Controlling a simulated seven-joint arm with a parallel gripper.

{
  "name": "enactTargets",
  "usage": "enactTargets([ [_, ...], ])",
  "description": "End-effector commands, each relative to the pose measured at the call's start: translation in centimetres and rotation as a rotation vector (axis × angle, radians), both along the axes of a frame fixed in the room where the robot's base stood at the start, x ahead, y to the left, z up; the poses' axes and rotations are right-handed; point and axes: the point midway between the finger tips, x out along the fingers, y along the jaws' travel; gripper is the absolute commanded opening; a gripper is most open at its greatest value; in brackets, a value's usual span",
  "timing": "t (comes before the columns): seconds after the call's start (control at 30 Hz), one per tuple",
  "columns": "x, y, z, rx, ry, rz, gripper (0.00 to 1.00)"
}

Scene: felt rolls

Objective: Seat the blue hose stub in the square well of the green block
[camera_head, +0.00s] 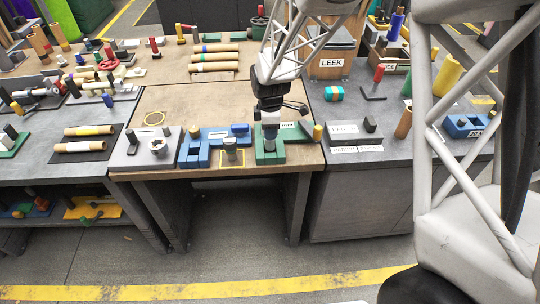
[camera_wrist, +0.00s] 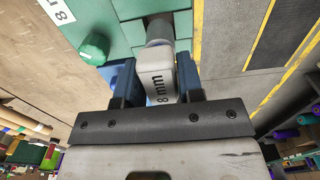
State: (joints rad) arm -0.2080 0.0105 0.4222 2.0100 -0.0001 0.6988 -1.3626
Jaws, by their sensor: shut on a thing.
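My gripper (camera_head: 269,117) is shut on a pale grey piece marked "8 mm" (camera_wrist: 160,83), held between two blue finger pads in the wrist view. A grey round end (camera_wrist: 159,30) shows beyond it, at the opening of the green block (camera_wrist: 122,10). In the head view the green block (camera_head: 268,158) stands near the bench's front edge, directly under my gripper. I cannot tell whether the held piece is inside the well or above it; the well's floor is hidden.
A grey plate with a ring (camera_head: 157,147) is further left. A yellow-topped peg (camera_head: 318,132) stands close right.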

Motion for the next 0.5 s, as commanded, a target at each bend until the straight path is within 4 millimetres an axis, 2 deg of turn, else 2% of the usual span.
enactTargets([
  [0.5, 0.01, 0.0, -0.44, 0.0, 0.0, 0.0, 0.05],
])
